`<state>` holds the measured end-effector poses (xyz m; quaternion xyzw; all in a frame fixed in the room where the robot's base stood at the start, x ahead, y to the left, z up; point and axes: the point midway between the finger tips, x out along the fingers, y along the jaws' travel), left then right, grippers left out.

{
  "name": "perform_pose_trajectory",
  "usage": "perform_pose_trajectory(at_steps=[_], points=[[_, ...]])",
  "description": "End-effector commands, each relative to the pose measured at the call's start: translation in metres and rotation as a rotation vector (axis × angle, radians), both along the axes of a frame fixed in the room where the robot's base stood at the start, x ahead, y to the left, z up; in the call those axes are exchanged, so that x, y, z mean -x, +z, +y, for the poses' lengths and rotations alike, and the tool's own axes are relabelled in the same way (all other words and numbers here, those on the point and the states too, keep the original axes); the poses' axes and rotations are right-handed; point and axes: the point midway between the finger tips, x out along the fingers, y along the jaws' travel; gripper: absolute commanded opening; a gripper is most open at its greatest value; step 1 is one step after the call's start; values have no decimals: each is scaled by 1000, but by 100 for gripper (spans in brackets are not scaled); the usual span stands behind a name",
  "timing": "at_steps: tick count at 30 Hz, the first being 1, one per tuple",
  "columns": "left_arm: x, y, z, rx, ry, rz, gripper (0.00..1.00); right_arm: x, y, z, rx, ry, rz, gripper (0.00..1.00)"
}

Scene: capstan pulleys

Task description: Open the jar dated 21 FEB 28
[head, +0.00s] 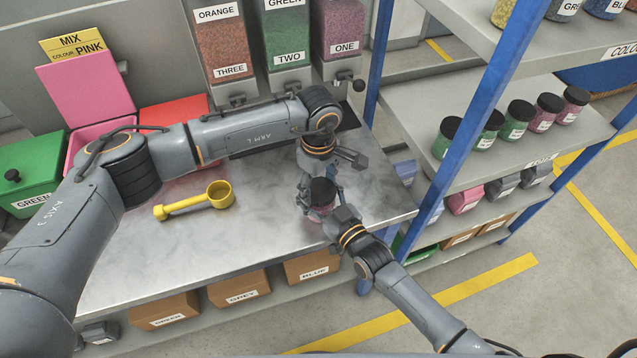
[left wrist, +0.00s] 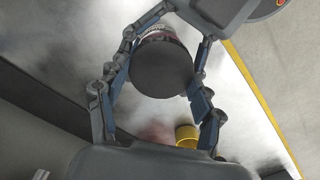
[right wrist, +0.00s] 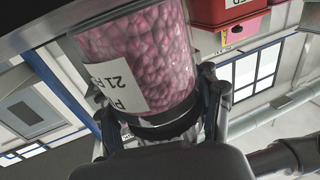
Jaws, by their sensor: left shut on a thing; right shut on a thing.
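My right gripper (head: 328,212) is shut on the jar from the front, a finger on each side. My left gripper (head: 318,182) comes from above and is shut around the black lid (left wrist: 162,68). The lid appears seated on the jar.
A yellow scoop (head: 195,200) lies on the table to the left. Dispensers (head: 285,45) stand along the back, with coloured bins at the back left. A shelf rack (head: 500,110) with several jars stands on the right. The table's front middle is clear.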

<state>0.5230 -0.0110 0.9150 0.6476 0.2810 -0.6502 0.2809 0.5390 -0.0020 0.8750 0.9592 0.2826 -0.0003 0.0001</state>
Motion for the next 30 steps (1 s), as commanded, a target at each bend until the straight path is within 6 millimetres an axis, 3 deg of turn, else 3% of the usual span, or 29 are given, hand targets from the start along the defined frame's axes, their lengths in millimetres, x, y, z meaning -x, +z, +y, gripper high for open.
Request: perform_pose_trajectory(at_steps=[22,23,24,26,30], points=[[-2,0,2,-2,1,-6,28,1,1,2,-2,3,-1,0],[-2,0,2,-2,1,-6,72,1,1,2,-2,3,-1,0],[-2,0,2,-2,1,-6,80,1,1,2,-2,3,-1,0],[-2,0,1,-2,1,-6,89,1,0,2,-2,3,-1,0],[-1,0,1,-2,0,-4,89,1,0,1,-1,2,0,0]])
